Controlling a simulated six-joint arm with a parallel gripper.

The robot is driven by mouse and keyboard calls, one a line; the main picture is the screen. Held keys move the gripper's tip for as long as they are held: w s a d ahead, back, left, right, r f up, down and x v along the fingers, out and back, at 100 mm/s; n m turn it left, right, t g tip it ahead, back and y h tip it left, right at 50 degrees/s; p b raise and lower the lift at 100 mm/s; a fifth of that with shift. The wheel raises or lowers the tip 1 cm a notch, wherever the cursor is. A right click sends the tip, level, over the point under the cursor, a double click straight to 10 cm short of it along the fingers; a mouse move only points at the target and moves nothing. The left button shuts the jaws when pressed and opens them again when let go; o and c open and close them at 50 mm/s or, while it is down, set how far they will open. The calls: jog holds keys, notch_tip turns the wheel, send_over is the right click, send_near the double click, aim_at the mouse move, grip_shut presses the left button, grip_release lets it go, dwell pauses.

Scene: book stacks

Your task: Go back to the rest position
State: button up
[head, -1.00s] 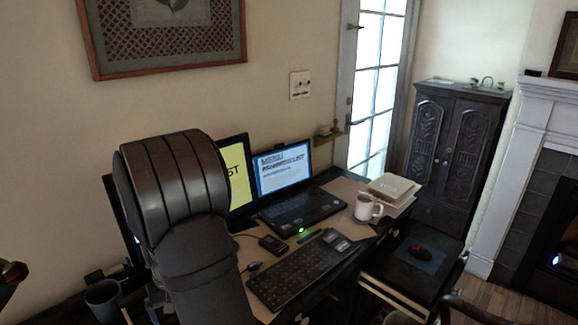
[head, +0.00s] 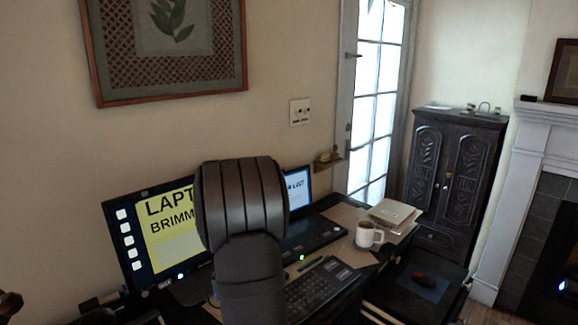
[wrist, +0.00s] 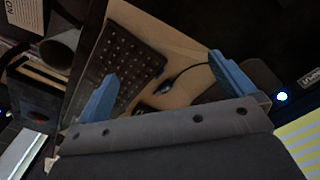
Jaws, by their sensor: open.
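My gripper (wrist: 165,85) shows in the wrist view as two blue fingers spread wide apart, with nothing held between them. Past the fingers lie a dark keyboard (wrist: 133,52) and a cable on the tan desk surface (wrist: 190,50). The fingers look apart from both. In the head view my dark arm stands upright in front of the desk. The gripper itself is hidden there. The arm covers part of the monitor (head: 140,235), the laptop (head: 305,232) and the keyboard (head: 325,285).
A white mug (head: 368,236) stands on the desk's right side near stacked books (head: 393,213). A mouse lies on a mouse pad (head: 420,286) to the right, lower down. A dark cabinet (head: 455,170) stands behind. A framed picture (head: 170,95) hangs on the wall above.

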jog(key=w+d+r+m, duration=0.1)
jog(key=w+d+m, duration=0.1)
jog(key=d, duration=0.5)
jog(key=shift+w+d+r, duration=0.2)
jog(key=shift+w+d, duration=0.1)
jog(key=shift+w, duration=0.35)
jog(key=shift+a, duration=0.1)
jog(key=s+a+r+n+g+y, duration=0.15)
jog(key=s+a+r, duration=0.3)
jog(key=a, duration=0.65)
jog(key=s+a+r+n, duration=0.3)
jog(key=s+a+r, duration=0.15)
jog(key=a, duration=0.65)
jog(key=s+a+r+n+g, duration=0.15)
jog(key=s+a+r, duration=0.3)
jog(key=a, duration=0.65)
jog(key=s+a+r+n+g, duration=0.1)
jog(key=s+a+r+n, duration=0.4)
jog(key=s+a, duration=0.65)
jog(key=shift+m, duration=0.3)
jog(key=s+f, duration=0.1)
jog(key=f, duration=0.1)
jog(key=s+f, duration=0.2)
jog(key=f, duration=0.1)
jog(key=s+d+f, duration=0.1)
jog(key=f, duration=0.2)
jog(key=shift+s, duration=0.4)
jog(key=v, duration=1)
jog(key=shift+w+a, duration=0.1)
jog(key=shift+w, duration=0.1)
